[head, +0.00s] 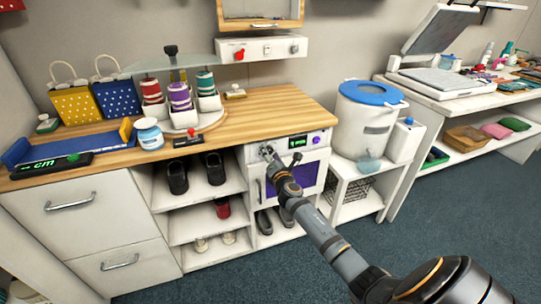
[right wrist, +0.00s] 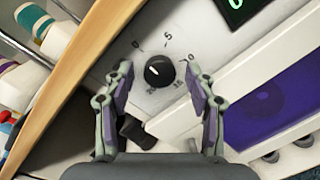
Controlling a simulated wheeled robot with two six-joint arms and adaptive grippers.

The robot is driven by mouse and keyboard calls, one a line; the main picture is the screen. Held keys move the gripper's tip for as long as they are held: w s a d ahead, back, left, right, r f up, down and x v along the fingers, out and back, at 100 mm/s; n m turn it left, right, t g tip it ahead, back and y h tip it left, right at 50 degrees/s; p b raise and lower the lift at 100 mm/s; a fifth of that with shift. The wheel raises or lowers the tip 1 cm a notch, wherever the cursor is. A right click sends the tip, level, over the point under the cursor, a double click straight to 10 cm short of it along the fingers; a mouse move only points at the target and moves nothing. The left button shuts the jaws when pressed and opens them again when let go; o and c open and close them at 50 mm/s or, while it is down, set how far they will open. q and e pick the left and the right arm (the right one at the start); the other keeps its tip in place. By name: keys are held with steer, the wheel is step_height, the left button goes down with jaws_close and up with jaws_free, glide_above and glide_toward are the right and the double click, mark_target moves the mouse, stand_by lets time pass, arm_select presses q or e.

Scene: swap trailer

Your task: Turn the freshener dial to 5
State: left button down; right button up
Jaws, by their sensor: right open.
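The freshener (head: 310,157) is a white unit with a purple window under the right end of the wooden counter. Its dial is a round black knob (right wrist: 159,71) on the white panel, with numbers around it; a 5 shows just above it in the right wrist view. A small pale mark shows on the knob's face, but I cannot tell exactly which number it points to. My right gripper (right wrist: 161,92) is open, one finger on each side of the knob, apparently not touching it. In the head view the right gripper (head: 267,151) covers the dial. My left gripper is out of view.
A green-lit display (head: 298,142) and a purple button (head: 317,140) are right of the dial. The wooden counter (head: 265,110) overhangs just above. Open shelves with shoes (head: 215,168) are at the left; a white bin with a blue lid (head: 371,93) stands at the right.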

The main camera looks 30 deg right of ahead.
steer(key=c, duration=1.1)
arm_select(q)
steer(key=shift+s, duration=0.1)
arm_select(e)
steer(key=shift+c, duration=0.2)
steer(key=m, duration=0.6)
steer(key=shift+m+g+y, duration=0.3)
steer(key=m, duration=0.3)
steer(key=shift+m, duration=0.3)
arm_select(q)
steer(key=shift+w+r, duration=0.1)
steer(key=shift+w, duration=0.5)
arm_select(e)
steer(key=shift+m, duration=0.5)
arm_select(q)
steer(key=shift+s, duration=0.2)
